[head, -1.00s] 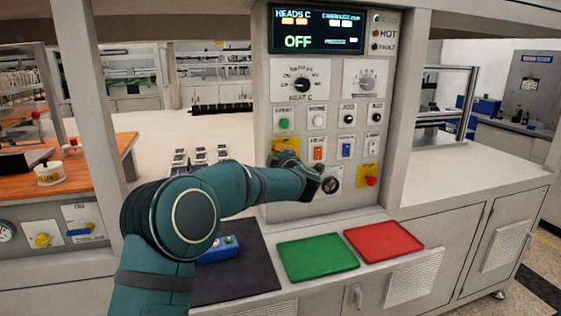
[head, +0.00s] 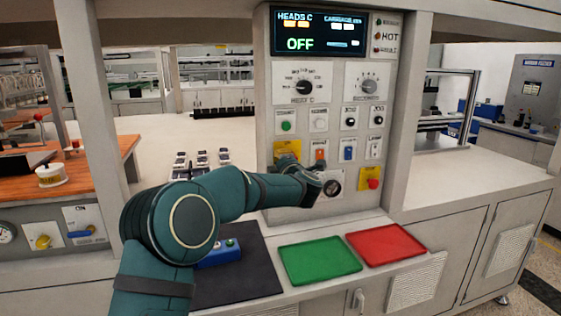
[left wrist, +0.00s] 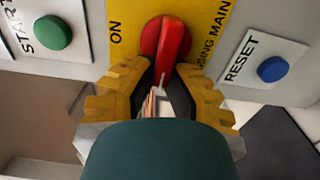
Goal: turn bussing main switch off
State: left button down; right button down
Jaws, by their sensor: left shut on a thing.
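The bussing main switch is a red rotary knob (left wrist: 172,38) on a yellow plate (left wrist: 207,35) in the left wrist view. The plate reads ON at the knob's left and "SING MAIN" at its right. The knob's ridge runs roughly up and down in that view. My left gripper (left wrist: 163,80) has yellow fingers shut on the near end of the knob. In the head view the yellow plate (head: 287,148) shows above my left forearm, which hides the knob and the fingertips. My right gripper is not in view.
A green START button (left wrist: 53,32) and a blue RESET button (left wrist: 272,69) flank the switch closely. A red button (head: 373,184) sits on another yellow plate at right. A green tray (head: 320,260), red tray (head: 386,244) and dark mat (head: 240,285) lie below. The display (head: 318,31) reads OFF.

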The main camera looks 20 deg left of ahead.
pick_arm(q)
jog(key=c, duration=1)
grip_release()
jog(key=shift+w, duration=0.15)
jog(key=v, duration=1.2)
